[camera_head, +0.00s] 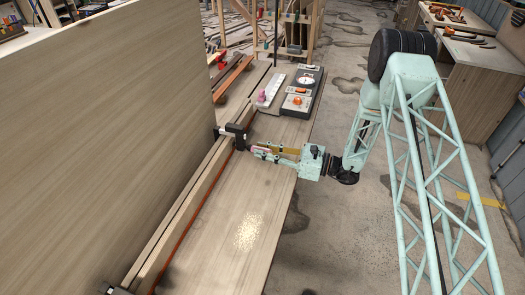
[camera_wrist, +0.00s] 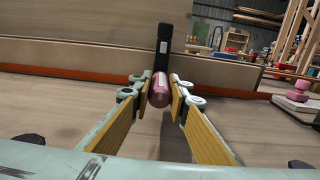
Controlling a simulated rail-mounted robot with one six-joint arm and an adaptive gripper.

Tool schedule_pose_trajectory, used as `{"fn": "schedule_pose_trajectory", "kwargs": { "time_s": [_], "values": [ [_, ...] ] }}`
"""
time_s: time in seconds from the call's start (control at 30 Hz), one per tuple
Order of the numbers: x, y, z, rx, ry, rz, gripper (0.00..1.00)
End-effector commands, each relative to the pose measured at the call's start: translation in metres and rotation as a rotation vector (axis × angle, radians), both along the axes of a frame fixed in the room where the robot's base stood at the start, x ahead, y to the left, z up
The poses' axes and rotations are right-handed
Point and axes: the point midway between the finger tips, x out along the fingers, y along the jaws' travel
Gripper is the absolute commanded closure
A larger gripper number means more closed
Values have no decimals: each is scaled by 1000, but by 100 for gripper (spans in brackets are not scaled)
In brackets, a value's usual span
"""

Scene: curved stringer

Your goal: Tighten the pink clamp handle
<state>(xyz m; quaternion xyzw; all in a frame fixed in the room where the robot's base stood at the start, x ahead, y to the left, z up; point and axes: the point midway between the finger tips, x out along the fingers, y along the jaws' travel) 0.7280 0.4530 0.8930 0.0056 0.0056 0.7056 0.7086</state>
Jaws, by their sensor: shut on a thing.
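The pink clamp handle (camera_wrist: 159,92) is in the middle of the wrist view, between the two fingertips of my gripper (camera_wrist: 160,95). My gripper is shut on the handle, one pad on each side. The handle belongs to a black clamp (camera_wrist: 164,45) standing upright behind it. In the head view the clamp (camera_head: 236,131) sits on the long wooden stringer strip (camera_head: 190,207), and my gripper (camera_head: 258,150) reaches it from the right. My fingers hide most of the handle there.
A second black clamp (camera_head: 118,291) is at the strip's near end. A tall wooden panel (camera_head: 100,100) stands at left. Farther back on the bench are a pale board with a pink knob (camera_head: 269,90) and a dark panel with a dial (camera_head: 305,81). The bench's near right (camera_head: 235,235) is clear.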

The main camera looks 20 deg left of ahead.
Motion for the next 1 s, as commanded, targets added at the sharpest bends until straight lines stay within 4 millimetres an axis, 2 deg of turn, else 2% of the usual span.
{"fn": "schedule_pose_trajectory", "kwargs": {
  "time_s": [0.1,0.13,0.27,0.73,1.0],
  "values": [
    [0,0,0,0,1,0,94],
    [0,0,0,0,1,0,82],
    [0,0,0,0,0,0,70],
    [0,-3,0,0,-1,-1,70],
    [1,-21,0,0,-1,-2,70]
  ]
}}
